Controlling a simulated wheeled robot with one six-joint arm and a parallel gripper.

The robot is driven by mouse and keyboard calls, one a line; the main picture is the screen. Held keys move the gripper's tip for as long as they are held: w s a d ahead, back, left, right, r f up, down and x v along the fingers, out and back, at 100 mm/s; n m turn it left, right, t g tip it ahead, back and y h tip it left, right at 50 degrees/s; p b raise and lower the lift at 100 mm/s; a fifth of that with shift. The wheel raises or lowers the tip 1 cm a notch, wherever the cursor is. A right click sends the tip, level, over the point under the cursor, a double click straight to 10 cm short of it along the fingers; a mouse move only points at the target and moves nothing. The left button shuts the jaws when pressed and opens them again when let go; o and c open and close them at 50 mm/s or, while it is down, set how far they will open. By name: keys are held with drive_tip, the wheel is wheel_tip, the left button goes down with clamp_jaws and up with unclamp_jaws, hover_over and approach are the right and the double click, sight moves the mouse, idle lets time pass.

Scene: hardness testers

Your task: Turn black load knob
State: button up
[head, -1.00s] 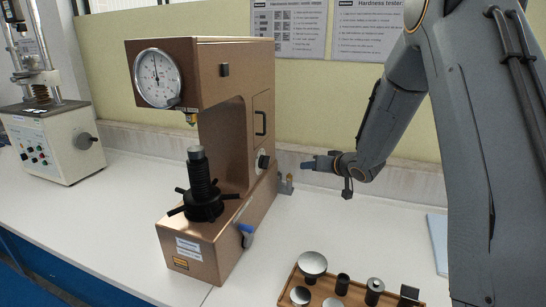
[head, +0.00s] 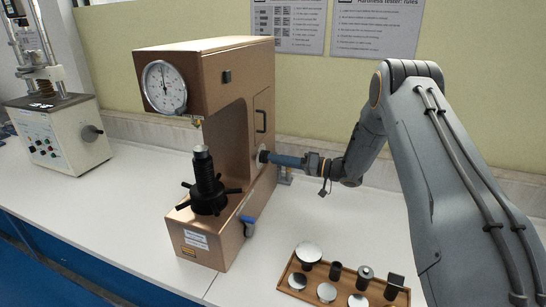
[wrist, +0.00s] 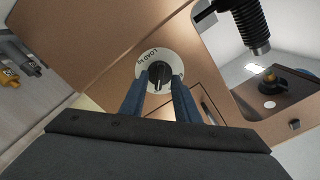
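The hardness tester (head: 205,55) is a copper-brown machine on the white bench. Its black load knob (wrist: 159,76) sits on a round white dial plate (wrist: 153,57) marked LOAD, on the side of the tester. My gripper (wrist: 161,80) has two blue fingers, one on each side of the knob. A narrow gap shows between the fingers and the knob, so the gripper looks open. In the head view, the fingertips (head: 271,158) reach the tester's side at the dial plate, and the dark knob is mostly hidden there.
A black spindle with a handwheel (head: 209,200) stands at the tester's front. A blue-handled lever (head: 248,222) is low on its side. A wooden tray (head: 286,275) with several metal parts lies at the front right. Another machine (head: 62,135) stands at the left.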

sight(265, 157)
drive_tip(key=shift+x, duration=1.05)
clamp_jaws()
